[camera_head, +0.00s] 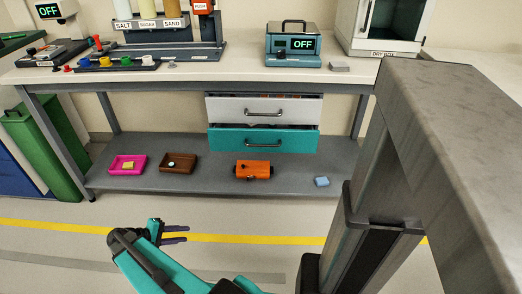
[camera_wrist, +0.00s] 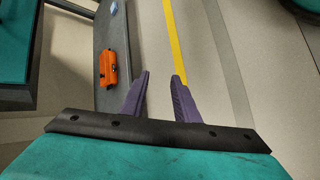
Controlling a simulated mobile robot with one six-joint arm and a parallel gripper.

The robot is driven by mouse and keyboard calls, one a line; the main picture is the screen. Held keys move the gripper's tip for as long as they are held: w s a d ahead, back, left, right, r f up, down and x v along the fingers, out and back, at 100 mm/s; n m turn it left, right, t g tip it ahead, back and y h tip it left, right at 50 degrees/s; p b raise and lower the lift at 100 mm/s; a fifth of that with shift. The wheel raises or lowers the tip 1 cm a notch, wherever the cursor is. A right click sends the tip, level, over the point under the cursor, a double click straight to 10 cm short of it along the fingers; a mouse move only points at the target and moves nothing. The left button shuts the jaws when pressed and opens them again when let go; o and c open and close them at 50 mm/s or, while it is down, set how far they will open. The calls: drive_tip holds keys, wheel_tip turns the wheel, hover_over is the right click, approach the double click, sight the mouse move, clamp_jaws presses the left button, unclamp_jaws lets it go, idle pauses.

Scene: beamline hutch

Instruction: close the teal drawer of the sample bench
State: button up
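The teal drawer (camera_head: 290,141) is the lower of two drawers under the sample bench (camera_head: 225,75), in the middle of the head view. It has a dark bar handle (camera_head: 263,143). Its upper edge shows a thin dark gap, so it looks at least slightly out; how far is hard to tell. My gripper (camera_head: 187,235) is low in front of the bench, left of the drawer and well apart from it. In the wrist view its two purple fingers (camera_wrist: 161,77) are apart with nothing between them. A teal surface (camera_wrist: 14,40) at the upper left there may be the drawer.
A grey drawer (camera_head: 235,108) sits above the teal one. The lower shelf (camera_head: 210,180) holds a pink tray (camera_head: 115,168), a brown tray (camera_head: 190,168), an orange device (camera_head: 240,169) and a blue block (camera_head: 321,182). A green bin (camera_head: 40,150) stands left. The floor before the bench is clear.

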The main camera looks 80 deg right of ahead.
drive_tip(key=s+d+r+m+g+h+b, duration=0.1)
drive_tip(key=s+d+r+m+g, duration=0.1)
drive_tip(key=s+d+r, duration=0.35)
drive_tip(key=s+d+r+m+g+h+b, duration=0.1)
drive_tip(key=s+d+r+m+g+b, duration=0.1)
drive_tip(key=d+r, duration=0.65)
drive_tip(key=m+g+b, duration=0.2)
drive_tip(key=m+g, duration=0.3)
approach(263, 145)
drive_tip(key=d+v, duration=0.1)
drive_tip(key=v, duration=0.3)
drive_tip(key=shift+a+f, duration=0.2)
drive_tip(key=b+x, duration=0.2)
drive_tip(key=x, duration=1.1)
drive_tip(key=shift+s+d+b, duration=0.1)
drive_tip(key=shift+s+b, duration=0.25)
drive_tip(key=shift+s, duration=0.05)
clamp_jaws()
